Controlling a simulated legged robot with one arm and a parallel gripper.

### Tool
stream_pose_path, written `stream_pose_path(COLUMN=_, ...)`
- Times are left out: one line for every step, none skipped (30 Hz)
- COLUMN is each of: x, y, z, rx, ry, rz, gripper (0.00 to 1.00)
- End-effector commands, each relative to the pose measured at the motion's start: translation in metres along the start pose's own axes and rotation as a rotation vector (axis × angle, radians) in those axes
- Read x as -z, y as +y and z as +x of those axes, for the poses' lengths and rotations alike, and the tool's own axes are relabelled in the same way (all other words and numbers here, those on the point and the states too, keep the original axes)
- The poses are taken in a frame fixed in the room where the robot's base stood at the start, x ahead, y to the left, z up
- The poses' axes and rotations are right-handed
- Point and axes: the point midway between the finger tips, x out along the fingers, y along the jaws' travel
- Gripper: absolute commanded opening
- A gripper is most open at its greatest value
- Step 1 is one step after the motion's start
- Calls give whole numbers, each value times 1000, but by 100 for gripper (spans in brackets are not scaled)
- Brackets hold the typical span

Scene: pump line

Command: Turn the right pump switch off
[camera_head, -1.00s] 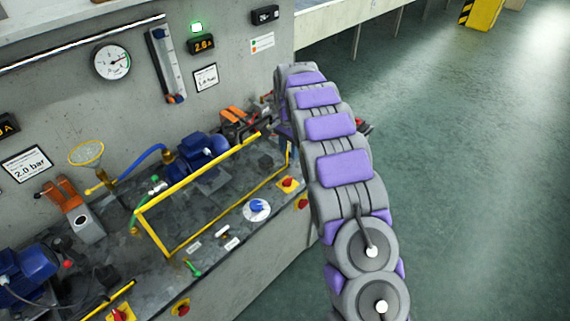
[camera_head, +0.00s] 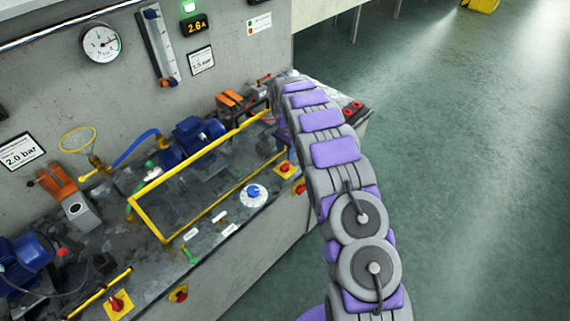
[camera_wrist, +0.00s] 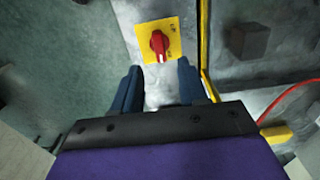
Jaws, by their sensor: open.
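The right pump switch (camera_head: 286,168) is a red rotary knob on a yellow square plate at the bench's right end. In the wrist view the red knob (camera_wrist: 159,42) sits just beyond my fingertips, roughly centred between them. Its handle looks roughly up-and-down in that view. My gripper (camera_wrist: 158,70) is open and empty, with a dark blue finger on each side. No contact with the knob shows.
A yellow rail frame (camera_head: 207,170) stands left of the switch; part of it shows in the wrist view (camera_wrist: 206,45). A blue-white dial (camera_head: 254,195) lies nearby on the bench. Another red-yellow switch (camera_head: 117,304) is at lower left. Open green floor lies right.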

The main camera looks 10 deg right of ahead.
Motion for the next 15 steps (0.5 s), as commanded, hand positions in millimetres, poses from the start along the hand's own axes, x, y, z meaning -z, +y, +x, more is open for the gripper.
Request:
stream_pose_path(x=-1, y=1, z=14, rx=-4, ry=-3, rz=1, gripper=43)
stream_pose_path(x=-1, y=1, z=20, rx=-4, ry=-3, rz=0, gripper=43)
stream_pose_path(x=-1, y=1, z=28, rx=-4, ry=-2, rz=0, gripper=43)
stream_pose_path(x=-1, y=0, z=33, rx=-3, ry=-1, rz=-1, gripper=43)
stream_pose_path(x=-1, y=0, z=39, rx=-2, ry=0, rz=-1, gripper=43)
stream_pose_path(x=-2, y=0, z=45, rx=-2, ry=0, rz=-2, gripper=43)
stream_pose_path(x=-1, y=0, z=50, rx=-1, ry=1, rz=-2, gripper=43)
stream_pose_path(x=-1, y=0, z=54, rx=-1, ry=1, rz=-2, gripper=43)
stream_pose_path(x=-1, y=0, z=59, rx=-2, ry=1, rz=-2, gripper=43)
stream_pose_path(x=-1, y=0, z=62, rx=-2, ry=0, rz=-2, gripper=43)
stream_pose_path(x=-1, y=0, z=65, rx=-2, ry=0, rz=-2, gripper=43)
stream_pose_path(x=-1, y=0, z=68, rx=-2, ry=0, rz=-2, gripper=43)
stream_pose_path(x=-1, y=0, z=69, rx=-2, ry=0, rz=-1, gripper=43)
stream_pose_path(x=-1, y=0, z=70, rx=-2, ry=0, rz=-1, gripper=43)
stream_pose_path(x=-1, y=0, z=70, rx=-2, ry=0, rz=-1, gripper=43)
